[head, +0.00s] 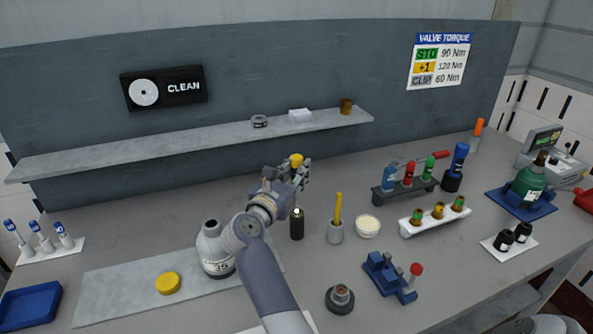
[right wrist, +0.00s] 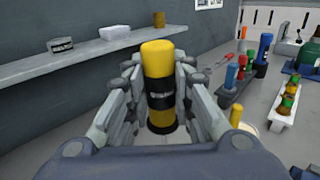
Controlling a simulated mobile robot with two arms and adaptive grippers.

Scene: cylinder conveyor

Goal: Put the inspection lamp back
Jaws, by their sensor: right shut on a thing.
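My right gripper (head: 294,173) is shut on a yellow cylinder with a black band, which looks like the inspection lamp (right wrist: 158,85). In the right wrist view the fingers (right wrist: 160,100) lie on both sides of it. In the head view only its yellow end (head: 296,160) shows above the fingers, and the rest is hidden. The gripper appears to be above the bench, below the shelf. A dark cylinder (head: 297,224) with a pale top stands on the bench below the gripper. I cannot tell where the lamp's own place is. My left gripper is not in view.
A grey-white bottle (head: 210,245) stands on a grey mat (head: 115,292) near my forearm. A cup with a yellow stick (head: 336,232), a cream-filled dish (head: 367,226) and a white rack of vials (head: 425,226) stand right of the gripper. The shelf (head: 190,145) runs behind.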

